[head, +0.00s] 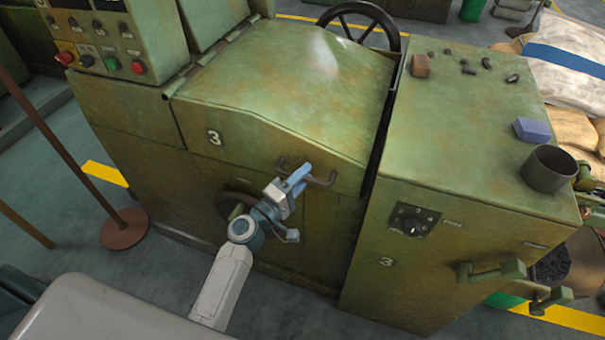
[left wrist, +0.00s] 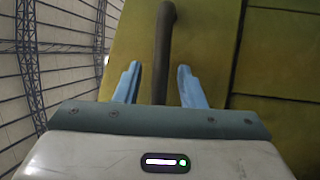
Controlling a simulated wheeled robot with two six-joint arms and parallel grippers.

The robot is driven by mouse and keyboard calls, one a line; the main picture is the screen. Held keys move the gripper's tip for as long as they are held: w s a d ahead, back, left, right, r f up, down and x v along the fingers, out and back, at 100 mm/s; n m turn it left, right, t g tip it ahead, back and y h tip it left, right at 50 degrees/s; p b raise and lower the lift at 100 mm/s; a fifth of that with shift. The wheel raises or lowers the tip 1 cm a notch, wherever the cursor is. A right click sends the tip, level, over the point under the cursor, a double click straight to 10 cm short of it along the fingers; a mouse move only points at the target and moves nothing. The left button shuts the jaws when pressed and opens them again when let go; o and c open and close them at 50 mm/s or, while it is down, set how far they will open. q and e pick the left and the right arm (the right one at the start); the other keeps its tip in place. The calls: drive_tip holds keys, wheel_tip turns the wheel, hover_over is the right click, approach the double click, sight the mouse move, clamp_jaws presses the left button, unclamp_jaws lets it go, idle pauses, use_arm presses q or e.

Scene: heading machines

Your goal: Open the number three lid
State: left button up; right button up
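The number three lid (head: 290,75) is a worn green sloping cover on the machine, marked with a white 3 (head: 215,138) on its front face. It lies closed. A dark bar handle (head: 322,182) sticks out from the lid's lower front edge. My left gripper (head: 296,176) is at this handle. In the left wrist view the handle bar (left wrist: 163,50) runs between my two blue fingers (left wrist: 158,88), with a gap on both sides, so the gripper is open around it. My right gripper is not in view.
A green cabinet (head: 455,200), also marked 3, adjoins the lid on the right. A grey cup (head: 548,169), a blue block (head: 533,130) and small dark pieces lie on it. A control panel (head: 98,40) is at upper left. A rusty post base (head: 125,229) stands at left.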

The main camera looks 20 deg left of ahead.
use_arm(q)
drive_tip(key=shift+c, duration=0.5)
clamp_jaws()
